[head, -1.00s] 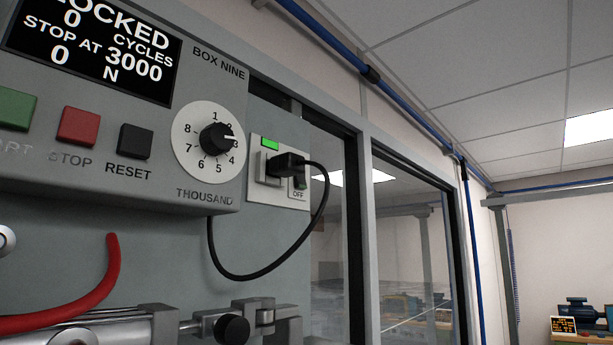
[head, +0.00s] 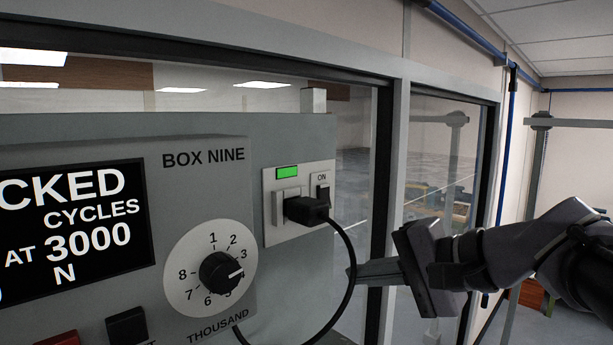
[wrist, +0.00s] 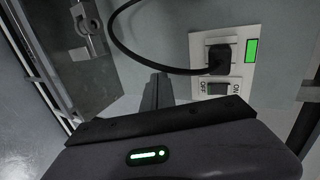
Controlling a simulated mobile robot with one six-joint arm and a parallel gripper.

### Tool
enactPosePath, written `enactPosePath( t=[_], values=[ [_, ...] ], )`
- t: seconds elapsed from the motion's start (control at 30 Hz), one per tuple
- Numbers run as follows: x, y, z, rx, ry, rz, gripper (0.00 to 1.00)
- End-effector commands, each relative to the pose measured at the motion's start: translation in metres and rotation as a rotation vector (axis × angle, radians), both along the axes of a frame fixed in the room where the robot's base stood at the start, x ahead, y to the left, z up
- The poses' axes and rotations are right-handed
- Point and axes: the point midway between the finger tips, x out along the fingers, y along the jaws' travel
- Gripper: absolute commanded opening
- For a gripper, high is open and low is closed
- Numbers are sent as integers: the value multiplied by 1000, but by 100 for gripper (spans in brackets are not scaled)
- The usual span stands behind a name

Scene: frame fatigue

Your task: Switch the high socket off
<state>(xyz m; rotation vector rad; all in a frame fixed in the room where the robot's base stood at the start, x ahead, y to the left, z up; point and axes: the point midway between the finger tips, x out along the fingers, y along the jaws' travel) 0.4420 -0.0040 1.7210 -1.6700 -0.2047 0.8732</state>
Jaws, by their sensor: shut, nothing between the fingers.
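The socket (head: 269,222) is a pale plate on the grey panel, to the right of the BOX NINE control box. Its green light (head: 287,172) is lit. A black plug (head: 307,210) sits in it. The dark rocker switch (head: 322,196) is at its right, under the word ON. In the wrist view the switch (wrist: 217,88) lies between the OFF and ON labels, beside the plug (wrist: 218,60). My gripper (head: 354,272) is shut and empty, below and right of the socket. In the wrist view its fingers (wrist: 158,88) are left of the switch, apart from it.
The plug's black cable (head: 352,265) loops down close to my fingertips in the head view. A dial (head: 221,272) and a screen (head: 72,230) are on the control box at left. A grey upright frame post (head: 388,200) stands behind the gripper, with glazed panes around it.

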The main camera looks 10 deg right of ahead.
Motion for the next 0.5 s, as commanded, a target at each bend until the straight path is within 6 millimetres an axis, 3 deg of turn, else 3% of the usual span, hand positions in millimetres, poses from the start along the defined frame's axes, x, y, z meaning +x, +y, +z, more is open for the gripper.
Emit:
enactPosePath(
  t=[0.03,0.1,0.2,0.3,0.5],
  values=[
    [14,-20,17,61,-44,-23,0],
    [26,-43,43,133,-114,-40,0],
    [35,-65,68,193,-186,-53,0],
    [38,-75,78,218,-216,-58,0],
    [38,-75,80,220,-220,-57,0]
  ],
)
